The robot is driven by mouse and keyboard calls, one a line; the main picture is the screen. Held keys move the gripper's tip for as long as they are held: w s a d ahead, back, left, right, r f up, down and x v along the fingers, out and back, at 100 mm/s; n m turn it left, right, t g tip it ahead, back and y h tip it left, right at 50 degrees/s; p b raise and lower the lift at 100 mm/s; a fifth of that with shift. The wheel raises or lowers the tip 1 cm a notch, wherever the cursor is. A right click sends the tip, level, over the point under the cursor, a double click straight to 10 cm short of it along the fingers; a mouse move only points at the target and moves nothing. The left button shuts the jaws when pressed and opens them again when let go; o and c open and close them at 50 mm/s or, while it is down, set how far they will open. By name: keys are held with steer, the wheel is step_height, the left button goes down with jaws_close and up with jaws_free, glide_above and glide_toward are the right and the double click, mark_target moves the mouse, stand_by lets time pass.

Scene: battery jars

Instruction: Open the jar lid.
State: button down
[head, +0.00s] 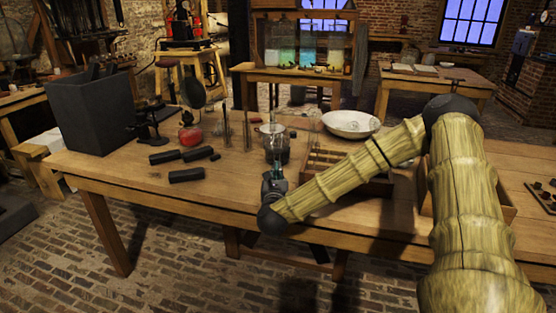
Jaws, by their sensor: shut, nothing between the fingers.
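A glass jar with dark contents (284,155) stands upright on the wooden table, near the middle of the head view. Its pale lid (272,128) appears to be on its top, with a thin upright piece above it. My gripper (278,166) is at the end of my arm, in front of the jar and lower in the picture. It is shut and empty, and it hides part of the jar's lower front. Whether it touches the jar cannot be told from this view.
Black rods (187,174) lie left of the jar. A red flask (190,134), thin upright rods (227,128) and a large dark box (92,112) stand farther left. A white bowl (350,123) and a compartmented wooden tray (322,156) are right. The table's front left is clear.

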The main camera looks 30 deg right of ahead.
steer(key=x, duration=0.7)
steer(key=shift+w+d, duration=0.15)
steer(key=shift+w, duration=0.05)
steer(key=shift+r+p, duration=0.1)
steer(key=shift+p, duration=0.25)
